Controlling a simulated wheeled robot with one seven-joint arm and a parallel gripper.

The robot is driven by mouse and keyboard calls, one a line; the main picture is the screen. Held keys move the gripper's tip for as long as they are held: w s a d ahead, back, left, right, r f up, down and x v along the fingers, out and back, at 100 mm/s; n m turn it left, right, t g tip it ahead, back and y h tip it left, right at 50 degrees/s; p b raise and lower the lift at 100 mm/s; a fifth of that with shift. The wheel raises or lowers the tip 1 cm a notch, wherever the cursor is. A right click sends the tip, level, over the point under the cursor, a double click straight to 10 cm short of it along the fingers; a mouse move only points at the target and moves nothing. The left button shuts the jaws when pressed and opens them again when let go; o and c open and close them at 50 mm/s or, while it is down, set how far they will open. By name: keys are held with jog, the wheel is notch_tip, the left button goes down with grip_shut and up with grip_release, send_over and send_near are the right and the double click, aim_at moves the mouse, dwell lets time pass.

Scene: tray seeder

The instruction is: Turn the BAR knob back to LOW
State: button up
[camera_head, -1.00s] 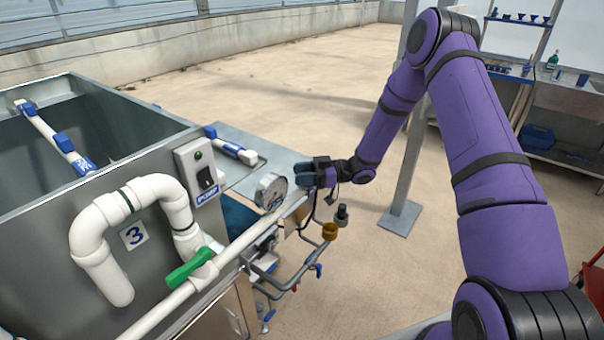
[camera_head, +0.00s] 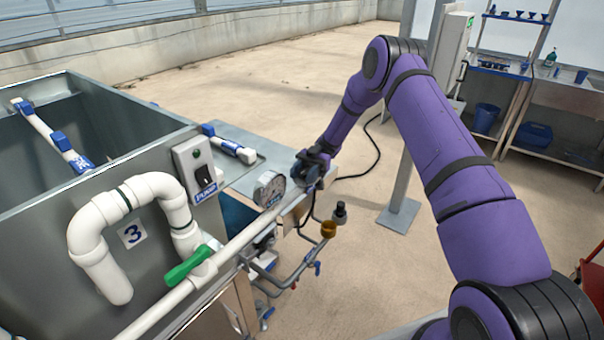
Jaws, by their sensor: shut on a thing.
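My gripper (camera_head: 308,172) is at the far end of the white pipe, just right of the round pressure gauge (camera_head: 269,188). It is shut on the BAR knob, which my fingers and wrist hide. No LOW mark or pointer can be read from here. The gauge faces this camera, but its needle is too small to read.
A grey tank (camera_head: 50,220) fills the left, with a white looped pipe (camera_head: 150,185), a green valve handle (camera_head: 188,267) and a pump switch box (camera_head: 197,172). A grey post (camera_head: 405,185) stands right of my forearm. Thin pipes with a brass cup (camera_head: 328,229) hang below.

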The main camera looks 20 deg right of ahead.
jog(key=shift+s+d+n+g+h, duration=0.1)
jog(key=shift+d+n+g+h, duration=0.05)
jog(key=shift+n+g+h, duration=2)
jog(key=shift+t+h, duration=0.25)
jog(key=shift+h, duration=0.1)
jog(key=o, duration=0.9)
